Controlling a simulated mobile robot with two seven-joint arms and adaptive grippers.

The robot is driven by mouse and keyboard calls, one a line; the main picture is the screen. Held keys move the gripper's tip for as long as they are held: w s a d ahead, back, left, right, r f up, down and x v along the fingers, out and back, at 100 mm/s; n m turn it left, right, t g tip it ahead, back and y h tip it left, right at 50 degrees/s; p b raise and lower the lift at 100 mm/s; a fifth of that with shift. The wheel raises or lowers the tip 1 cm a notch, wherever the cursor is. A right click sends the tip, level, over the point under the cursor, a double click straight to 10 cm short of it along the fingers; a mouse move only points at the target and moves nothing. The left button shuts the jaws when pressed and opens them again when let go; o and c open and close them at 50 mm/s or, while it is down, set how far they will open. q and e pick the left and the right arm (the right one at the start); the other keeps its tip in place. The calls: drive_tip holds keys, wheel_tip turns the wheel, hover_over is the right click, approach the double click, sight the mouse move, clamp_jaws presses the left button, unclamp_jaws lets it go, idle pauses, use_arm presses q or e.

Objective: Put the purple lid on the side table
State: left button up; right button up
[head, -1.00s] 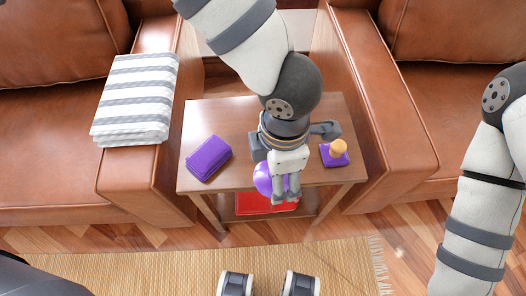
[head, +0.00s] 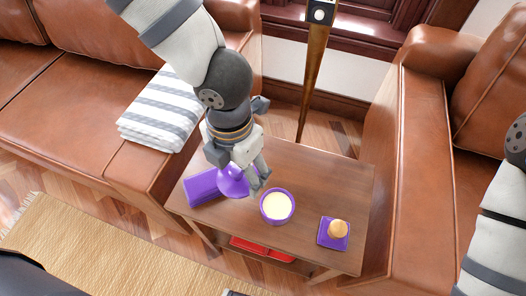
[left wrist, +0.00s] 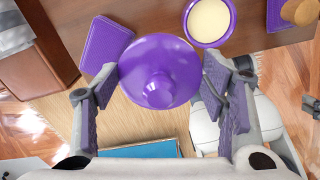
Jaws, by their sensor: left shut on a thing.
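The purple lid (head: 232,183) is round with a knob. My left gripper (head: 256,178) is shut on it near the left front of the wooden side table (head: 335,190). In the left wrist view the lid (left wrist: 160,72) lies between the two fingers, its knob toward the camera. I cannot tell whether it touches the table. A purple bowl with cream-coloured contents (head: 277,207) stands open just right of the lid. My right gripper is out of view; only part of my right arm shows.
A purple block (head: 203,188) lies at the table's left, close beside the lid. A purple square with an orange knob (head: 333,232) sits at the right front. The table's back right is bare. Leather sofas (head: 406,170) flank the table. A red item (head: 262,248) is on the lower shelf.

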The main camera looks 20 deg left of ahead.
use_arm(q)
drive_tip(key=w+f+b, duration=0.1)
drive_tip(key=w+f, duration=0.2)
drive_tip(key=w, duration=0.1)
drive_tip(key=w+f+b, duration=0.1)
drive_tip(key=w+f, duration=0.2)
drive_tip(key=w, duration=0.2)
drive_tip(key=w+f+b, duration=0.1)
drive_tip(key=w+f, duration=0.2)
drive_tip(key=w, duration=0.1)
drive_tip(key=shift+w+d+f+b, duration=0.1)
drive_tip(key=shift+w+f+b, duration=0.1)
drive_tip(key=shift+f+b, duration=0.15)
drive_tip(key=shift+w+f, duration=0.15)
drive_tip(key=shift+f, duration=1.6)
drive_tip(key=o, duration=1.2)
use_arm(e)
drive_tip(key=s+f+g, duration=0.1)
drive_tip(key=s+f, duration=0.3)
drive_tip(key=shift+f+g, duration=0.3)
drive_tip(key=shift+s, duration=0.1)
use_arm(q)
wheel_tip(320, 180, up, 12)
drive_tip(key=shift+r+p, duration=0.15)
drive_tip(key=shift+p, duration=0.5)
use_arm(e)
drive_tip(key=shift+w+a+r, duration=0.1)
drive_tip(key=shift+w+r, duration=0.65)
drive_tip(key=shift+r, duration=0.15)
